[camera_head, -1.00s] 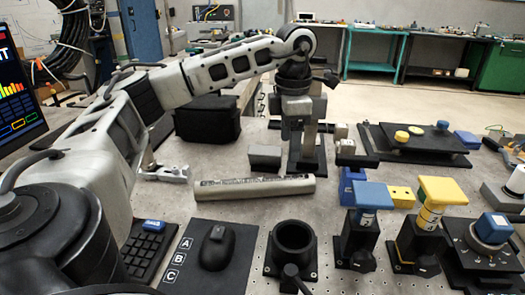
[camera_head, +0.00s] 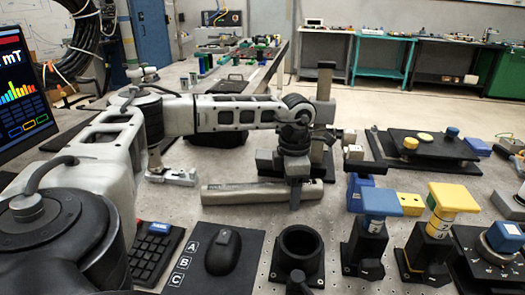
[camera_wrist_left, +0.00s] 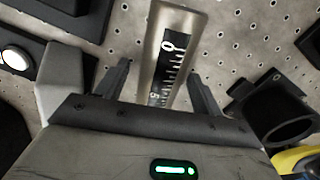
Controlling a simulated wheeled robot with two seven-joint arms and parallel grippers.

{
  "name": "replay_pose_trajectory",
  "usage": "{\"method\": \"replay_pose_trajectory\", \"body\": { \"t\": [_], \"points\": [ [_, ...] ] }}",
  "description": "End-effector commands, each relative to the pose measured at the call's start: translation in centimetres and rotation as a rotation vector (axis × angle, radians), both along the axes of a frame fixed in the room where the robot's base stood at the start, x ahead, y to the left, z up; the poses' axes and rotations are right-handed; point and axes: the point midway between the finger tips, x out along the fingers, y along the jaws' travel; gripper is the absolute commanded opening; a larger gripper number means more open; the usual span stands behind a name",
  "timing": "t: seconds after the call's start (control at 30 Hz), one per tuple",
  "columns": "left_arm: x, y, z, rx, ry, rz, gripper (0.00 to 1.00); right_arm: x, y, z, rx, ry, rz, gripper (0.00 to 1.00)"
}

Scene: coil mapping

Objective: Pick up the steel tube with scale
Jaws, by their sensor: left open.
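The steel tube with scale (camera_head: 235,194) lies on the perforated metal table in the middle of the head view. In the left wrist view its end (camera_wrist_left: 175,45) shows a dark scale strip with white marks and digits. My left gripper (camera_head: 295,192) points down over the right part of the tube and hides some of it. In the left wrist view the open fingers (camera_wrist_left: 160,75) stand on either side of the tube, with gaps visible. I cannot tell how far down they reach. My right gripper is out of view.
A black round holder (camera_head: 300,256) stands in front of the tube. A mouse (camera_head: 222,251) on a black pad (camera_head: 195,275) and a keyboard (camera_head: 153,258) are at left. Blue-topped (camera_head: 368,199) and yellow-topped (camera_head: 453,197) stands are at right. A silver fixture (camera_head: 175,177) lies behind the tube's left end.

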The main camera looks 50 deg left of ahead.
Motion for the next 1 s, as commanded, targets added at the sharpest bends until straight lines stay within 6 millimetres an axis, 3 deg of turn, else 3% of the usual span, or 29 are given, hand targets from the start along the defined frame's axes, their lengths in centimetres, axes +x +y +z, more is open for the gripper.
{"method": "replay_pose_trajectory", "body": {
  "t": [0.13, 0.3, 0.37, 0.4, 0.67, 0.77, 1.0],
  "points": [
    [0.0, 0.0, 0.0, 0.000, 0.000, 0.000, 0.68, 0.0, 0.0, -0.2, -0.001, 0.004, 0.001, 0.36],
    [0.0, 0.0, 0.1, 0.000, 0.000, 0.000, 0.20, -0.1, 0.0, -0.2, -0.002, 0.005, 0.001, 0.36],
    [0.0, 0.0, 0.1, 0.000, 0.000, 0.000, 0.04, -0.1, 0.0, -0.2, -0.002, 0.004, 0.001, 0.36],
    [0.1, 0.0, 0.2, 0.000, -0.002, 0.000, 0.00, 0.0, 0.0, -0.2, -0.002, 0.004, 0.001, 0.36],
    [0.1, 0.0, 0.5, 0.000, -0.004, 0.000, 0.00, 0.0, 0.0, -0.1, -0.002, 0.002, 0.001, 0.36],
    [0.1, 0.0, 1.6, 0.000, -0.006, 0.000, 0.00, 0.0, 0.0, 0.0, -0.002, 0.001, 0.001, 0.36],
    [0.1, -0.1, 6.2, -0.002, -0.006, 0.000, 0.00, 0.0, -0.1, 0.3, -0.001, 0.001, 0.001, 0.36]
  ]
}}
